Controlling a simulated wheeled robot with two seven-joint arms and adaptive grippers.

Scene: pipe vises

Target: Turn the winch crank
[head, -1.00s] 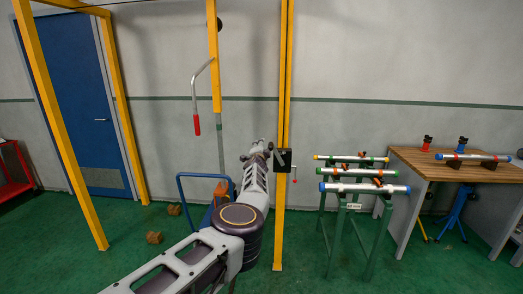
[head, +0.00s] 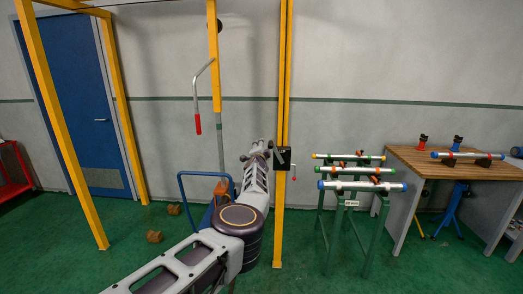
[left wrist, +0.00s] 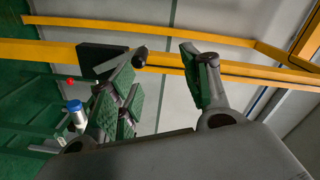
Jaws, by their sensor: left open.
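The winch (head: 283,158) is a black box on the yellow post. My right gripper is out of view.
A bent lever with a red handle (head: 198,123) hangs from another yellow beam to the left. Green stands with pipes (head: 360,186) are right of the post. A wooden bench (head: 430,160) stands farther right. A blue-framed cart (head: 190,178) is behind my arm.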

